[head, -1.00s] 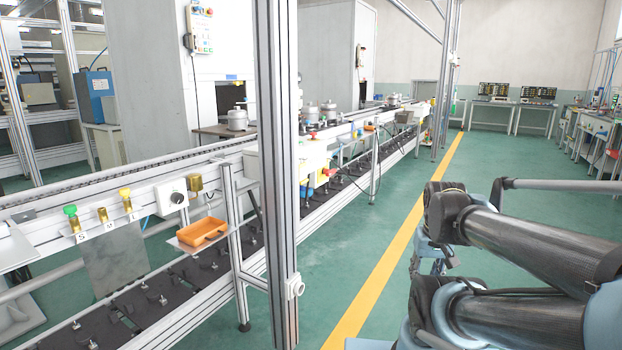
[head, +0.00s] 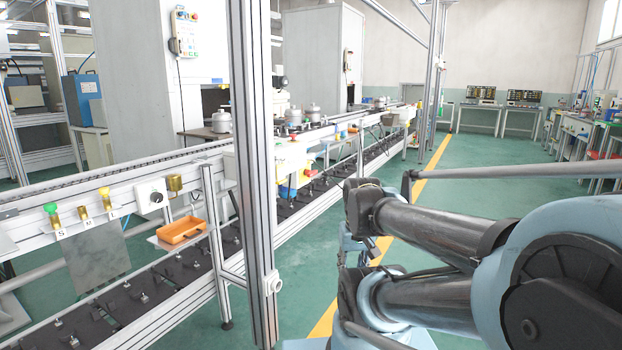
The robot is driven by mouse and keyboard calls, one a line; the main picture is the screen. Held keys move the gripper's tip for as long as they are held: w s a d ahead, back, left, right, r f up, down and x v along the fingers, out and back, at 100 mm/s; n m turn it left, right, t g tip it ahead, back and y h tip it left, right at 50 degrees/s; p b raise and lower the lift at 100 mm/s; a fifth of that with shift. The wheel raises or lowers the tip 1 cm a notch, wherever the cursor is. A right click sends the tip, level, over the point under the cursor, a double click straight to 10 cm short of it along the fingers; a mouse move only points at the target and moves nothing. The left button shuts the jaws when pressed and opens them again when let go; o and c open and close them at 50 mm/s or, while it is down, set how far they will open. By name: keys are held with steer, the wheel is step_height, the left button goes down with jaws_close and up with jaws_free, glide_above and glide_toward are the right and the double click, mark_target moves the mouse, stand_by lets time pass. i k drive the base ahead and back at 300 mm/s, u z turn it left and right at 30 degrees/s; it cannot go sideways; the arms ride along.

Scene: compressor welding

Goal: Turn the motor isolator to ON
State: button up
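A white box with a black rotary knob (head: 153,197) is fixed on the aluminium rail at the left, and it looks like the motor isolator. The knob's marks and setting are too small to read. My arm fills the right side of the picture, with dark tubes and blue joints. My gripper is not in view, so I cannot tell its state or what it is near.
An aluminium post (head: 254,170) stands just right of the box. An orange tray (head: 181,230) is below on a small shelf. Green floor with a yellow line (head: 395,235) is open on the right.

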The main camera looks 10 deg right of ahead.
mark_target(309, 173)
steer(key=u, duration=0.05)
steer(key=i, duration=1)
steer(key=z, duration=0.05)
